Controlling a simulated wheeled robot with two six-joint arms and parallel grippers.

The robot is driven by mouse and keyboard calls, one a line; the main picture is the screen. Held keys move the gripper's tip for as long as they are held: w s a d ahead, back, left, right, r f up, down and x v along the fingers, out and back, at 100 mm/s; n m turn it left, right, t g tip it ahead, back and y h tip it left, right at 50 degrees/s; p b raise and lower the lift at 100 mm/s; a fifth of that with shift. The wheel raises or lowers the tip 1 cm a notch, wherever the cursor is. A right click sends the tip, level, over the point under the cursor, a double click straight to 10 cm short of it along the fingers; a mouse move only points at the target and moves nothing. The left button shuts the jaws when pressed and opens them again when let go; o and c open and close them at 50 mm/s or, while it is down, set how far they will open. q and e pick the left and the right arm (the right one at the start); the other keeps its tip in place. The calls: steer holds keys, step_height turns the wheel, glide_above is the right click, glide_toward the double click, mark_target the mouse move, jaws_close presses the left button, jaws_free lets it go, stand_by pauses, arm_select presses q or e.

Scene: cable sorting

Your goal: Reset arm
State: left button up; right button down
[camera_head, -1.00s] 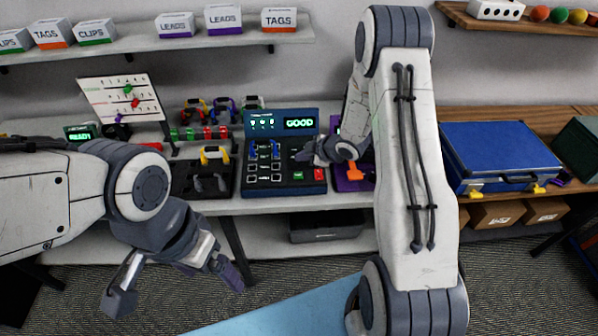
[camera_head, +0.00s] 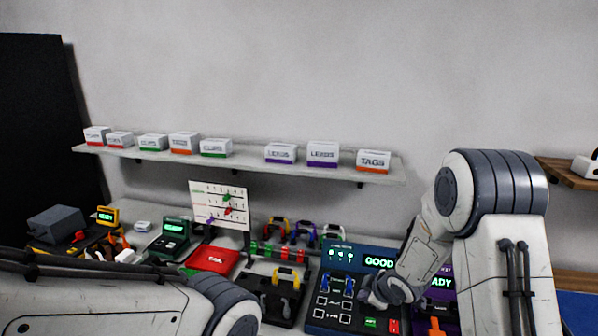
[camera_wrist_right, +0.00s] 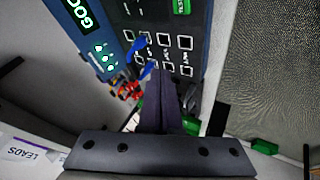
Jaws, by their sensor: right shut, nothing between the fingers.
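My right gripper (camera_head: 368,297) is shut and empty above the right part of the blue tester panel (camera_head: 325,258), whose screen reads GOOD. Its closed fingers also show in the right wrist view (camera_wrist_right: 163,98), over the panel's lower edge, with a blue plug (camera_wrist_right: 138,46) in the panel just beyond them. I cannot tell whether the fingers touch the panel.
A shelf (camera_head: 250,157) with labelled boxes runs along the wall. Left of the panel are a black tray (camera_head: 262,303), a red FAIL pad (camera_head: 212,260), a peg board (camera_head: 220,205) and a green-screened device (camera_head: 173,238). A purple device with an orange part stands behind my right arm.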

steer(key=s+a+r+m+g+h+b, duration=0.1)
steer(key=s+a+r+m, duration=0.1)
steer(key=s+a+r, duration=0.4)
arm_select(q)
step_height(320, 180, down, 4)
steer(key=b, duration=0.2)
steer(key=shift+f+b, duration=0.15)
steer(key=shift+b, duration=0.2)
arm_select(e)
steer(key=s+a+r+m+g, duration=0.1)
steer(key=s+a+g, duration=0.2)
steer(key=s, duration=1.1)
steer(key=s+a+r+m+g, duration=0.2)
steer(key=s+a+g, duration=0.1)
steer(key=s, duration=1.1)
steer(key=shift+s+a, duration=0.3)
steer(key=shift+a, duration=0.6)
arm_select(q)
steer(key=shift+c, duration=0.3)
